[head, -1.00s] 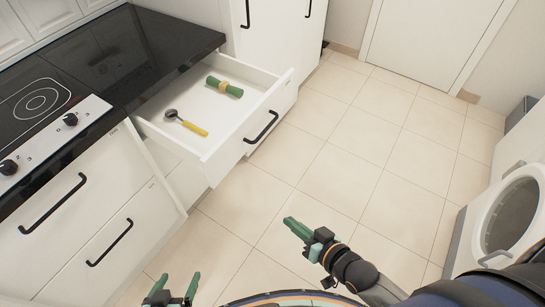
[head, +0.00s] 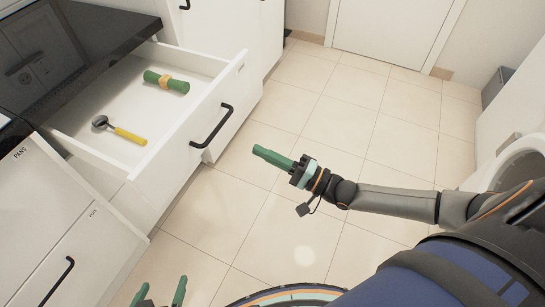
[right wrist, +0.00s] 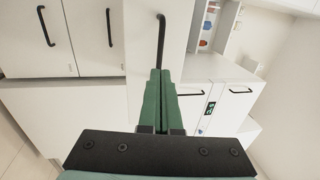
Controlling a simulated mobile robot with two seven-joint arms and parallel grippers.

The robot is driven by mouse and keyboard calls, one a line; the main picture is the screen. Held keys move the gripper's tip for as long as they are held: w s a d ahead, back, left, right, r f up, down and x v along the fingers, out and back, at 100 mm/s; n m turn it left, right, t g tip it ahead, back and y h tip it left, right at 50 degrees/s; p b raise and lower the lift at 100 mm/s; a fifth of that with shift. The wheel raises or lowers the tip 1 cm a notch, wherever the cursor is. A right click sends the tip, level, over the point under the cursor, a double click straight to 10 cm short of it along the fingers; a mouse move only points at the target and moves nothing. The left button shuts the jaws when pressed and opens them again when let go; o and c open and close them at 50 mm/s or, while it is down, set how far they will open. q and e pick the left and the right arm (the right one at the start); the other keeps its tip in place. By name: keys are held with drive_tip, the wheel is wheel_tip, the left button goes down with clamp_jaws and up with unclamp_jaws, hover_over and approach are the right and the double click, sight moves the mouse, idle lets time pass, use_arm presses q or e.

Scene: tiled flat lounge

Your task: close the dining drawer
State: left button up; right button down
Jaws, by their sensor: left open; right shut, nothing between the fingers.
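The white drawer (head: 194,142) stands pulled out under the black worktop, with a black bar handle (head: 212,126) on its front. Inside lie a green roll with a tan band (head: 167,82) and a yellow-handled utensil (head: 126,134). My right gripper (head: 256,151) is shut and empty, out in front of the drawer and to the right of the handle, apart from it. In the right wrist view its green fingers (right wrist: 158,100) are together, with a black bar handle (right wrist: 160,42) beyond their tips. My left gripper (head: 161,294) is open and empty at the bottom edge, low in front of the cabinets.
Closed cabinet fronts with black handles (head: 58,282) stand at the lower left. The black worktop (head: 100,38) runs above the drawer. The tiled floor (head: 335,125) between drawer and door (head: 392,32) is clear. A white round-doored appliance (head: 490,165) stands at the right.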

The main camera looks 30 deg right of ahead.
drive_tip(key=x, duration=0.9)
drive_tip(key=shift+b, duration=0.3)
drive_tip(key=shift+a, duration=0.1)
